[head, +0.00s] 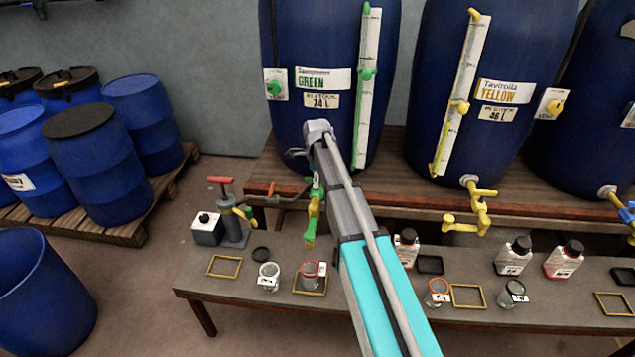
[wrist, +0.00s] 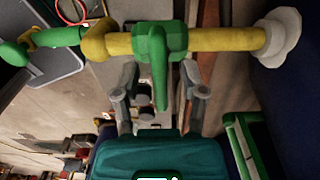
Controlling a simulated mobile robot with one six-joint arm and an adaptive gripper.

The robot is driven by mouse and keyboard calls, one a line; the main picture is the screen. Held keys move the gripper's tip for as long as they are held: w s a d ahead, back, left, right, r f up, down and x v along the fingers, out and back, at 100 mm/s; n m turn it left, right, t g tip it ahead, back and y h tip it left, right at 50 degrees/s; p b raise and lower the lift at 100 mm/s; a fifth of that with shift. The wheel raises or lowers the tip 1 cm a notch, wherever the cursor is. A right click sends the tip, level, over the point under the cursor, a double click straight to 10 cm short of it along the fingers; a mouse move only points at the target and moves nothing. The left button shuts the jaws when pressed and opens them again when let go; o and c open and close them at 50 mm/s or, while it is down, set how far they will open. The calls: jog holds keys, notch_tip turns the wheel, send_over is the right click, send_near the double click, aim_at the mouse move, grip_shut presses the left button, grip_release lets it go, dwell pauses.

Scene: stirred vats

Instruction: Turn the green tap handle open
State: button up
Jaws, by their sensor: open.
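The green tap handle (wrist: 160,82) shows in the wrist view as a lever hanging from the green valve body (wrist: 152,45) on a yellow pipe. My gripper (wrist: 161,76) is open, with one grey finger on each side of the lever and a gap visible on both sides. The pipe runs right to a white flange (wrist: 284,38) and left to a green spout end (wrist: 14,53). In the head view the green tap (head: 312,217) is below the blue GREEN barrel (head: 285,125), partly covered by my arm. My gripper is mostly hidden there behind my arm.
The yellow tap (head: 470,210) is to the right. The lower bench (head: 225,285) holds cups, bottles and mats. A red-handled press (head: 228,210) stands left of the green tap. A green-edged gauge strip (head: 367,60) runs up the barrel near my arm.

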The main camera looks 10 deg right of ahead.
grip_shut()
dwell(0.3)
jog(key=shift+n, duration=0.4)
jog(key=n, duration=0.7)
jog(key=shift+n, duration=0.4)
jog(key=n, duration=0.4)
jog(key=shift+s+n, duration=0.1)
jog(key=shift+n, duration=0.2)
jog(key=n, duration=0.4)
jog(key=shift+n, duration=0.4)
